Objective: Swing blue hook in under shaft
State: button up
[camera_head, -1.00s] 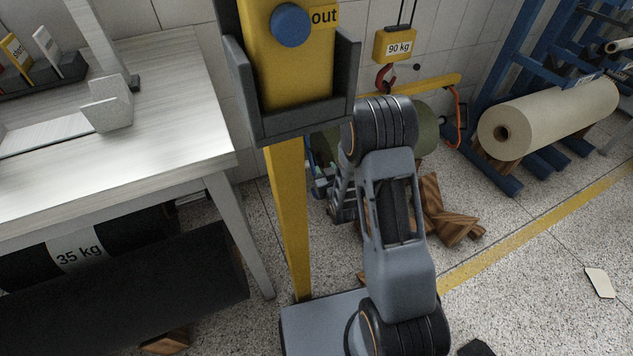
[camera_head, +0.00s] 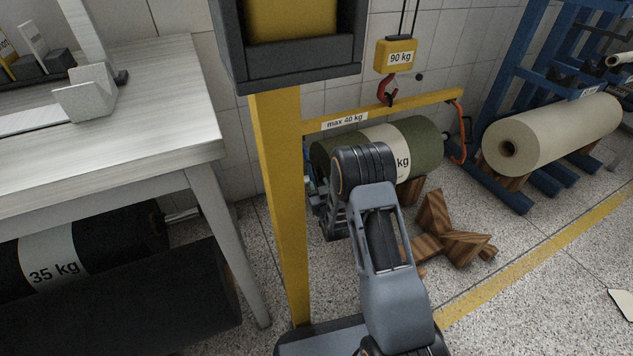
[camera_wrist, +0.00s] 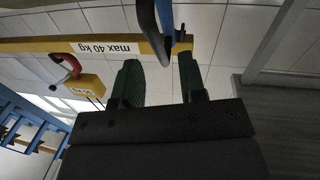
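The blue hook (camera_wrist: 166,20) shows in the wrist view as a dark blue curved piece by the end of the yellow beam (camera_wrist: 100,45). My gripper (camera_wrist: 158,62) has its two green fingers apart; the hook's lower end lies close to the gap between the tips, and I cannot tell whether it touches them. In the head view my gripper is at the roll's left end, mostly hidden by my wrist. A green roll (camera_head: 424,145) with a white label lies under the beam. The shaft at the roll's left end is hidden.
An orange hook (camera_head: 463,135) hangs at the beam's right end. A yellow 90 kg hoist block (camera_head: 396,54) with a red hook hangs above. Wooden chocks (camera_head: 445,235) lie on the floor. A blue rack with a beige roll (camera_head: 550,135) stands right, a table (camera_head: 130,140) left.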

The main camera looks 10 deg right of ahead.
aim_at(317, 179)
jog(key=shift+w+b, duration=0.5)
jog(key=shift+w, duration=1.65)
grip_shut()
